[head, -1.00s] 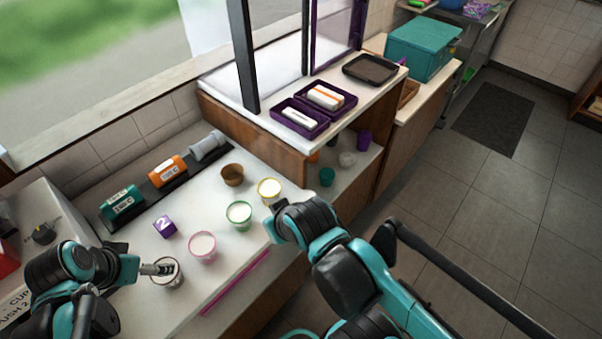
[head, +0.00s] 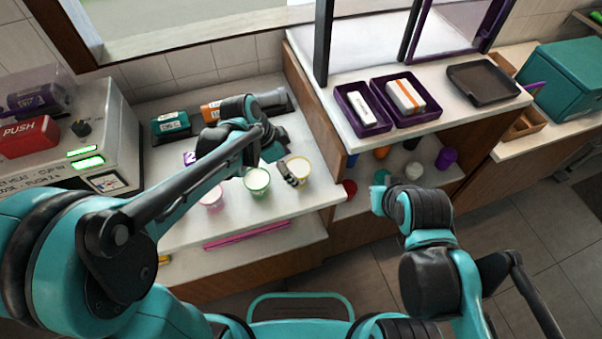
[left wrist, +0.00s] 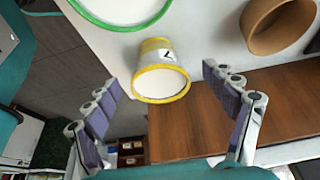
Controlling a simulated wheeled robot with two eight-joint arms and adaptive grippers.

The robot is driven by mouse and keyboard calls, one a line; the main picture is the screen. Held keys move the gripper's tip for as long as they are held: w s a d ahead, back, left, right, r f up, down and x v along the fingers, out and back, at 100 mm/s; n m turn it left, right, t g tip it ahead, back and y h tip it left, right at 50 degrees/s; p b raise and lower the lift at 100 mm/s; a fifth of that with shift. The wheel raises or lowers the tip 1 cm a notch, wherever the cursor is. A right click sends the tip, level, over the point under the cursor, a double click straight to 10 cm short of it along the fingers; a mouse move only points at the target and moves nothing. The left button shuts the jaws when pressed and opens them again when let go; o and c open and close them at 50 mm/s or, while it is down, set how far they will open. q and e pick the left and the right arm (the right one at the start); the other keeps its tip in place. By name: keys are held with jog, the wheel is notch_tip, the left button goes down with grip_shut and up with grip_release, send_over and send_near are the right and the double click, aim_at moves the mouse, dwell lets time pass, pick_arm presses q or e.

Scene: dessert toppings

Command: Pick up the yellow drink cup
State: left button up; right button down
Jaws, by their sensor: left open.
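The yellow drink cup (head: 300,168) is a white-filled cup with a yellow rim, on the white counter near its right end. In the left wrist view the yellow cup (left wrist: 160,70) lies ahead, between my spread fingers. My left gripper (head: 288,172) is at the cup's left side in the head view, and its arm partly hides it. In the left wrist view the left gripper (left wrist: 168,98) is open and empty, with space on both sides of the cup.
A green-rimmed cup (head: 257,181) and a pink cup (head: 211,197) stand left of the yellow cup. A brown bowl (left wrist: 280,22) is close by in the left wrist view. A raised shelf with purple trays (head: 362,110) stands to the right.

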pick_arm(q)
jog(key=b+x, duration=0.1)
jog(key=x, duration=0.1)
jog(key=b+x, duration=0.1)
jog(key=x, duration=0.1)
jog(key=shift+d+f, duration=0.25)
jog(key=shift+d, duration=0.1)
jog(key=shift+r, duration=0.1)
jog(key=c, duration=1.4)
